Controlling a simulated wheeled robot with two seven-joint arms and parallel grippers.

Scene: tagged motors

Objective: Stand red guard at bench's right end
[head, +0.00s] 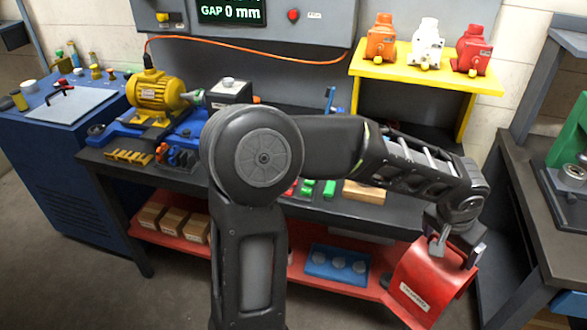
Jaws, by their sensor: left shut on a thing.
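The red guard (430,288) is a bent red cover with a small white label. It hangs tilted at the lower right, in front of the bench's right end. My left gripper (454,254) is shut on its upper edge. The bench (330,212) has a dark top and a red lower shelf. My left arm crosses in front of the bench and hides much of its middle. The bench top's right end is partly behind my forearm and wrist. My right gripper is out of view.
A yellow motor (158,92) stands on a blue base at the bench's left. A yellow stand (400,73) behind the right end carries orange, white and red units. Small green blocks and a wooden block (364,192) lie on the bench. A dark side table (535,205) stands right.

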